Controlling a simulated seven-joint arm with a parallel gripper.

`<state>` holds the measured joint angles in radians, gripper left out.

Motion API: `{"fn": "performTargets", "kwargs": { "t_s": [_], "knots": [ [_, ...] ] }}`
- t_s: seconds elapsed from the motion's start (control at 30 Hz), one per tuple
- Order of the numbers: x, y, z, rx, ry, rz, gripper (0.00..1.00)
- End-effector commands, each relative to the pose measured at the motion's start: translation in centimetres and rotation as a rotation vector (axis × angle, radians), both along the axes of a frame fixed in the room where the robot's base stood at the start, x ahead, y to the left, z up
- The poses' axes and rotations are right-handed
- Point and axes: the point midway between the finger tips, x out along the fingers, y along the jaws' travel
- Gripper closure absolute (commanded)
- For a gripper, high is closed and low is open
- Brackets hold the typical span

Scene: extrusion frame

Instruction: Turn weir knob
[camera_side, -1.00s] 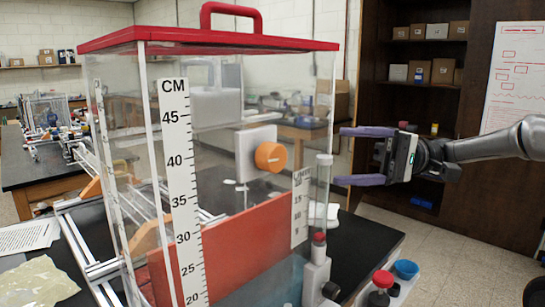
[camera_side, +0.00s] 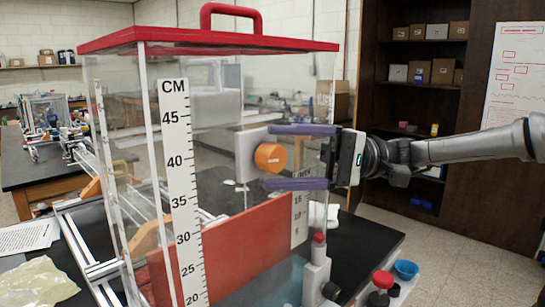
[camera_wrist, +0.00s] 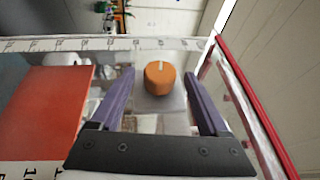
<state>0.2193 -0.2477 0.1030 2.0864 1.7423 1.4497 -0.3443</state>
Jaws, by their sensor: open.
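The weir knob (camera_side: 270,157) is a round orange knob with a pale mark on its face. It sits on a light grey plate (camera_side: 246,160) at the clear tank. My gripper (camera_side: 270,157) is open, with one purple finger above the knob's level and the other below it. No contact shows.
The clear tank has a red lid (camera_side: 210,38) with a handle and a CM scale (camera_side: 180,190) on its front. A red-orange panel (camera_side: 225,245) stands inside it below the knob.

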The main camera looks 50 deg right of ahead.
Motion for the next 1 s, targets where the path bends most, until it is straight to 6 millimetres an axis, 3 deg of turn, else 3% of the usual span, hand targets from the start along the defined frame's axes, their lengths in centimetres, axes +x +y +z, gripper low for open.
{"fn": "performTargets", "kwargs": {
  "t_s": [0.2, 0.57, 1.0],
  "knots": [
    [0.6, 1.6, 0.2, 0.000, -0.001, 0.002, 0.21],
    [0.8, 1.9, 0.2, 0.000, 0.000, -0.001, 0.21],
    [0.8, 1.9, 0.2, 0.000, 0.000, 0.000, 0.99]
  ]
}}
